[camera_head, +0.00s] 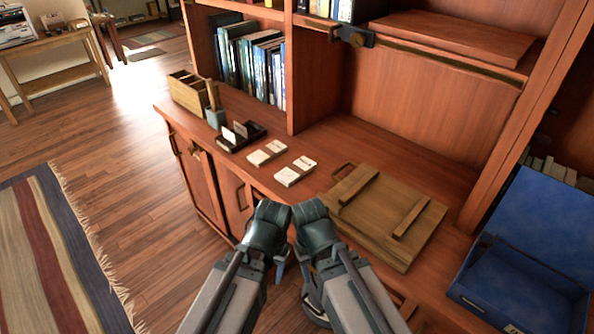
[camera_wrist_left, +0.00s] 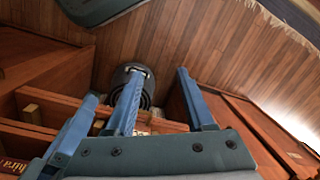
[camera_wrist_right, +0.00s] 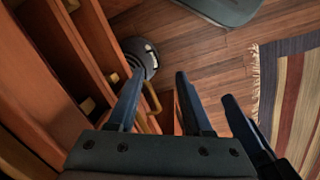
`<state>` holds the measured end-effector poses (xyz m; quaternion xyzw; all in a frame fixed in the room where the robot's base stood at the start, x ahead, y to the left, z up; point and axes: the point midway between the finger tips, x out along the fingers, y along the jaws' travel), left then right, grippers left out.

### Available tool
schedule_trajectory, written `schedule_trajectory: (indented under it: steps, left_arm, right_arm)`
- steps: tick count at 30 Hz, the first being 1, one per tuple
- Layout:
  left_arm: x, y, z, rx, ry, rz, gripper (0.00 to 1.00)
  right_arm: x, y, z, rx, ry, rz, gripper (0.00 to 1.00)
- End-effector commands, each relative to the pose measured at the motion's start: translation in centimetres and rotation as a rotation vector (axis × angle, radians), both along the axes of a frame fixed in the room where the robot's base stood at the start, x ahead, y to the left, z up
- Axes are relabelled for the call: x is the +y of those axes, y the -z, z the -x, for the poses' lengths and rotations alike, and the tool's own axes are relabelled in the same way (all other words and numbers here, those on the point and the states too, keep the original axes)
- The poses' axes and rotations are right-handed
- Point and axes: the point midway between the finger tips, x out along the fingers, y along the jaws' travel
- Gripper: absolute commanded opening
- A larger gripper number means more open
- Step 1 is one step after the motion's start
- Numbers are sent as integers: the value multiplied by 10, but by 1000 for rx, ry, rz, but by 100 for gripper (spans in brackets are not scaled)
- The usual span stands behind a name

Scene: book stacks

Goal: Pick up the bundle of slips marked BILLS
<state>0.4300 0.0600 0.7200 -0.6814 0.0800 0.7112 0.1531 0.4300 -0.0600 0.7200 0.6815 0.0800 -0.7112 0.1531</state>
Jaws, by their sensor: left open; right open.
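Two white bundles of slips lie side by side on the wooden desk ledge in the head view: a left bundle (camera_head: 267,152) and a right bundle (camera_head: 295,171). Their print is too small to read, so I cannot tell which is marked BILLS. My left gripper (camera_head: 279,266) and my right gripper (camera_head: 303,262) hang close together, in front of and below the ledge edge, apart from both bundles. Each is open and empty in the wrist views, the left jaws (camera_wrist_left: 158,75) over drawers and floor, the right jaws (camera_wrist_right: 160,75) likewise. Neither wrist view shows the bundles.
A dark tray with cards (camera_head: 240,137) and a wooden organizer (camera_head: 187,92) stand left of the bundles. A wooden board with battens (camera_head: 385,217) lies right of them. An open blue box (camera_head: 520,270) stands far right. Shelves with books (camera_head: 262,68) rise behind.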

Motion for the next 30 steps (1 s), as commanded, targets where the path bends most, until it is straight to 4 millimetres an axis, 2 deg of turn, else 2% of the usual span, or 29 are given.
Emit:
schedule_trajectory:
  steps: [3,7,10,11,15,18,23,27,30]
  left_arm:
    - [0,0,0,0,0,0,56]
    - [6,1,-5,-6,-21,7,79]
    - [24,4,-17,-21,-80,30,97]
    - [31,4,-22,-29,-102,39,100]
    - [65,8,-47,-74,-184,121,100]
    - [75,6,-69,-137,-161,249,100]
    - [50,-17,-108,-322,44,508,100]
    - [28,-56,-142,-561,235,682,100]
    - [22,-87,-163,-750,333,753,100]
  right_arm:
    - [0,0,0,0,0,0,50]
    - [0,1,0,0,0,0,50]
    - [0,3,0,0,0,0,50]
    - [0,4,0,0,0,0,50]
    - [0,7,0,0,0,0,50]
    - [0,8,0,0,0,0,50]
    - [0,8,0,0,0,0,50]
    - [0,8,0,0,0,0,50]
    - [0,8,0,0,0,0,50]
